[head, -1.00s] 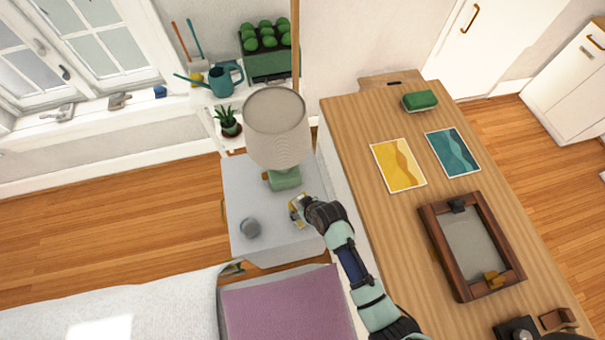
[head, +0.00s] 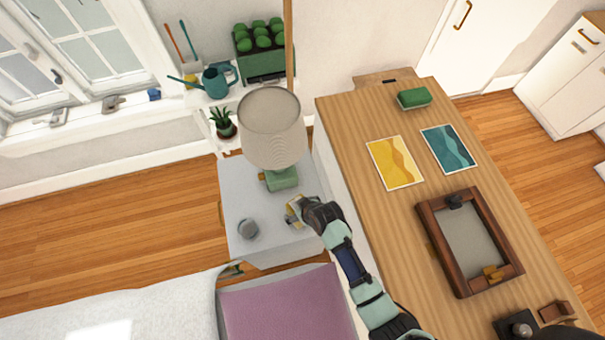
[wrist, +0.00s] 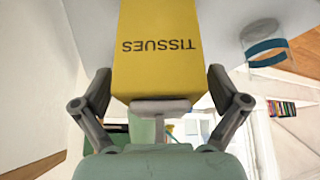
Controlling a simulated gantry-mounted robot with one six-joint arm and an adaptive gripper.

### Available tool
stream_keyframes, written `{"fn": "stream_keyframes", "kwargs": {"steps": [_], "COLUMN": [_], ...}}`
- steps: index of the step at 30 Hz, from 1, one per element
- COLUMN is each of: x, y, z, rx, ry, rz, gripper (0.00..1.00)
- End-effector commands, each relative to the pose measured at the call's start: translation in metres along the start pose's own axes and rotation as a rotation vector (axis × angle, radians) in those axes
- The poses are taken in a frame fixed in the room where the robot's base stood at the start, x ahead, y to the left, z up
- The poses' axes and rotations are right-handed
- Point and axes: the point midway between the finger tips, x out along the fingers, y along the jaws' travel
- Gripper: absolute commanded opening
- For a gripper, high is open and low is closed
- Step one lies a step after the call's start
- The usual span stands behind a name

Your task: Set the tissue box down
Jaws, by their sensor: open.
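The tissue box (wrist: 160,50) is yellow with dark lettering that reads TISSUES, upside down in the wrist view. It is upright between the two fingers of my gripper (wrist: 162,92), which is open, with a finger on each side of the box. In the head view my gripper (head: 298,209) is over the right part of the pale nightstand (head: 242,185), and a small part of the yellow box (head: 292,212) shows there. The box appears to be on the nightstand top, but its underside is hidden.
A lamp (head: 272,130) with a green base stands behind the gripper on the nightstand. A small grey round object (head: 247,229) is to the left. A wooden dresser (head: 350,130) rises to the right and a bed (head: 120,305) lies in front.

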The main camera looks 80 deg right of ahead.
Motion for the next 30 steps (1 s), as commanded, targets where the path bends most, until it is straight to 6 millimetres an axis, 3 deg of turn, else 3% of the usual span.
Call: {"fn": "stream_keyframes", "kwargs": {"steps": [12, 15, 20, 30], "x": [-0.094, -0.109, -0.12, -0.12], "y": [0.0, 0.001, 0.0, 0.0], "z": [-0.001, -0.001, -0.001, 0.0], "rx": [0.001, 0.001, 0.0, 0.0], "ry": [0.002, 0.001, 0.0, 0.0], "rz": [0.001, 0.001, 0.0, 0.0], "gripper": [0.97, 0.97, 0.97, 0.97]}}
